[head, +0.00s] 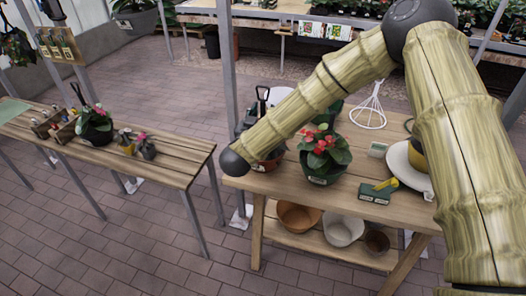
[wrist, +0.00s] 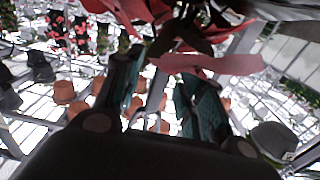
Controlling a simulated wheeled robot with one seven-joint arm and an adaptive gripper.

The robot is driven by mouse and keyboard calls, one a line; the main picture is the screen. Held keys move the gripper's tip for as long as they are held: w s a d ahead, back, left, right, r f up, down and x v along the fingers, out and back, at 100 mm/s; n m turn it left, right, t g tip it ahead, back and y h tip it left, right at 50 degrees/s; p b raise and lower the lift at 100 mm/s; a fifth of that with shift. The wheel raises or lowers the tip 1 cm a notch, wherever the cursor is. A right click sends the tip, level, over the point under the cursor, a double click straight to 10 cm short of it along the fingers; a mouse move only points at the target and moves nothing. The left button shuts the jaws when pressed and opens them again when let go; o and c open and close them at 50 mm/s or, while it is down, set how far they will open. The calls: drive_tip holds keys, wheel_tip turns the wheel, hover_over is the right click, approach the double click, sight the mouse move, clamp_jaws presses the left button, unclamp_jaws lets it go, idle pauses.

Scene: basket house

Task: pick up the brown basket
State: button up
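No thing is clearly recognisable as a basket. On the lower shelf of the table in the head view are an orange-brown bowl-like container (head: 298,216) and a small dark brown container (head: 376,241); I cannot tell whether either is the brown basket. My gripper (wrist: 155,78) shows in the wrist view with its two dark fingers spread apart and nothing visibly held between them. Red petals (wrist: 205,63) hang close in front of the fingers. In the head view I cannot make out the gripper; my arm crosses above the table.
A white bowl (head: 343,229) sits between the brown containers. The slatted wooden table (head: 345,188) holds a red-flowered plant (head: 322,155) and a green box (head: 378,192). Another slatted table (head: 165,160) stands left. A metal post (head: 229,60) rises behind. Paved floor between the tables is clear.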

drive_tip(key=shift+w+d, duration=0.15)
drive_tip(key=shift+w, duration=0.3)
drive_tip(key=shift+c, duration=0.4)
clamp_jaws()
drive_tip(key=shift+r, duration=0.2)
